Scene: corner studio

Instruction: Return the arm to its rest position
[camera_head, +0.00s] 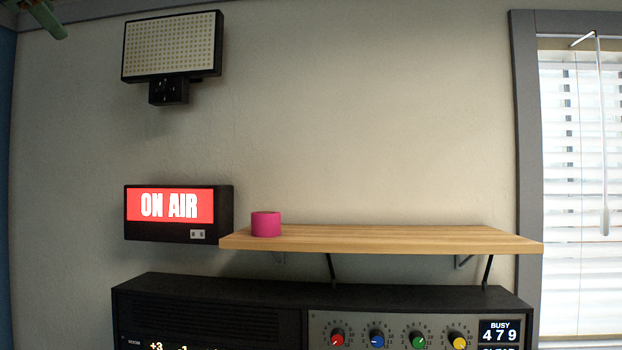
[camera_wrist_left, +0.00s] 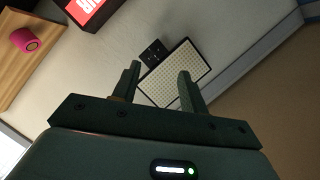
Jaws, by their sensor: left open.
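My left gripper (camera_head: 50,17) shows only in part at the top left corner of the head view, high up and left of the light panel. In the left wrist view its two dark fingers (camera_wrist_left: 160,71) stand apart with nothing between them; the wall and light panel show behind the gap. My right gripper is in neither view. A short pink cylinder (camera_head: 266,224) stands upright on the left end of the wooden shelf (camera_head: 400,238), well away from the gripper. It also shows in the left wrist view (camera_wrist_left: 25,40).
A light panel (camera_head: 172,45) is mounted high on the wall. A lit ON AIR sign (camera_head: 170,206) is left of the shelf. A black console (camera_head: 210,310) with coloured knobs is below it. A window with blinds (camera_head: 580,180) is at the right. The wall above the shelf is clear.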

